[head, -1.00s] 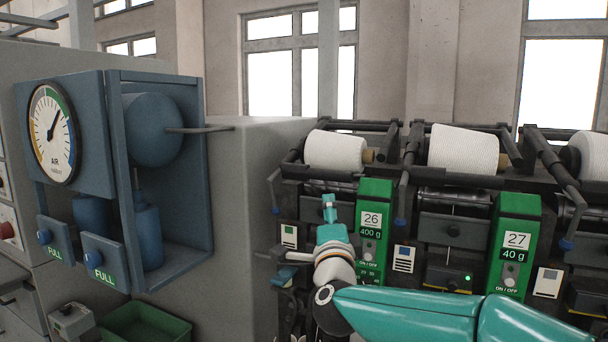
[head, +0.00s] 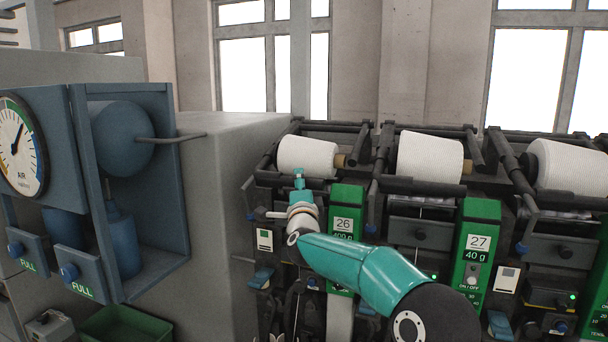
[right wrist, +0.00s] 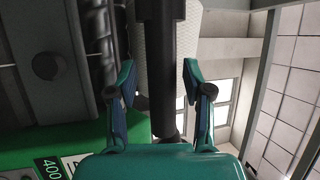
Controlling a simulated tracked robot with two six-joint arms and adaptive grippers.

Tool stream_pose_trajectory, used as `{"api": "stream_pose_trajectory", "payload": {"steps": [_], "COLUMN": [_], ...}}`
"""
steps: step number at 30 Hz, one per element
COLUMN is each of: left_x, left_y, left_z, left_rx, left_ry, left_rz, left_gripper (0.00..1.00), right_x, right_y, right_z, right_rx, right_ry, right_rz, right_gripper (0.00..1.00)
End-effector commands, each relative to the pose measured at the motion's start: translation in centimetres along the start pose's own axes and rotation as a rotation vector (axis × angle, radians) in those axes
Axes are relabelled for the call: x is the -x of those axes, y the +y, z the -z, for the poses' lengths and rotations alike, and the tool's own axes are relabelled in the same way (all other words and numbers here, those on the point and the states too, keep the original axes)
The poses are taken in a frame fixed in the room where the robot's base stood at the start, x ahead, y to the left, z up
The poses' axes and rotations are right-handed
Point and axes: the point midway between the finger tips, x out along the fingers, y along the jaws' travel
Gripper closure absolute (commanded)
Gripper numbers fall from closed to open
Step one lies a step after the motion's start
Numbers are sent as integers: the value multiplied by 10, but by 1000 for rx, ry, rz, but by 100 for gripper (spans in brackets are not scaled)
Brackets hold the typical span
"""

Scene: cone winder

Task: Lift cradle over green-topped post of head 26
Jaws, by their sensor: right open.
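My right gripper (head: 299,178) is just in front of the cone, left of the post's top. In the right wrist view its teal fingers (right wrist: 158,78) are open, one on each side of a dark bar (right wrist: 155,40). Gaps show between bar and fingers, and the white cone is behind. My left gripper is not in view.
Head 27 (head: 475,250) stands to the right with its own cone (head: 430,158). A blue-grey cabinet (head: 150,260) with an air gauge (head: 18,147) is at the left. A green bin (head: 125,325) is below it.

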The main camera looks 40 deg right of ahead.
Motion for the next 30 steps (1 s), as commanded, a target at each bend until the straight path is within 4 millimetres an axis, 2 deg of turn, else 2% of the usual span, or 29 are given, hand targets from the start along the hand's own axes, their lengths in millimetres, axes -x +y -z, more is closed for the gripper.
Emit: {"api": "stream_pose_trajectory", "payload": {"steps": [5,14,23,30], "left_x": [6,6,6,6], "left_y": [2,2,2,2], "left_z": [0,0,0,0], "left_rx": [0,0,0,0], "left_ry": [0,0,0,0], "left_rz": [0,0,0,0], "left_gripper": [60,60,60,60], "right_x": [-10,-11,-11,-11], "right_y": [0,1,1,2], "right_z": [0,0,0,0], "right_rx": [0,0,0,0], "right_ry": [0,0,0,-1], "right_rz": [-1,0,-1,-3], "right_gripper": [50,50,100,100]}}
